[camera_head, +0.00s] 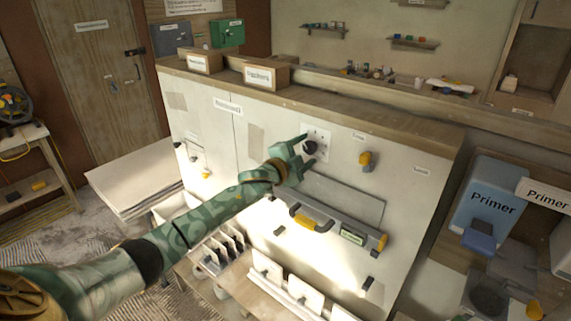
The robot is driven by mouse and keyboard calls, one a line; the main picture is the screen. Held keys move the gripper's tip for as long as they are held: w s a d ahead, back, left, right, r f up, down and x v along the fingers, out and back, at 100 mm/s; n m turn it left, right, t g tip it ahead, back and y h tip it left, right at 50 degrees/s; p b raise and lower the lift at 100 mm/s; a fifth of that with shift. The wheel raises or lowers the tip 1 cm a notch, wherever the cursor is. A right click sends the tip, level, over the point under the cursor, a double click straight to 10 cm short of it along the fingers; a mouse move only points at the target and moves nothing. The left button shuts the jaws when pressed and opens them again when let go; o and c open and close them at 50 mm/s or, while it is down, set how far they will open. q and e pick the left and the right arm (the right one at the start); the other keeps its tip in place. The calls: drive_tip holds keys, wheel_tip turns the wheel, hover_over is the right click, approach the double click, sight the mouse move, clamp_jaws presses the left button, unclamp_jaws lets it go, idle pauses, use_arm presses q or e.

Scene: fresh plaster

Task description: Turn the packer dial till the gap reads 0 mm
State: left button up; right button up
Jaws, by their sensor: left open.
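The dial (310,147) is a dark round knob on a pale square plate (322,134) on the upright white panel (210,130). My left gripper (306,151) reaches up to it from the lower left. Its green fingers are open, one above and one below the knob. I cannot tell whether they touch it. Any gap reading is too small to read. A green display-like label (352,237) sits lower on the panel, by a grey rail with a yellow-ended handle (310,219). My right gripper is not in view.
A yellow fitting (366,160) is on the panel right of the dial. Two labelled boxes (266,76) stand on the wooden ledge above. White boards (268,268) stand in racks below. A blue primer container (490,205) stands at the right.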

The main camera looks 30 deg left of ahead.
use_arm(q)
drive_tip(key=s+a+b, duration=0.1)
drive_tip(key=s+a, duration=0.1)
drive_tip(key=s, duration=1.3)
drive_tip(key=shift+b, duration=0.35)
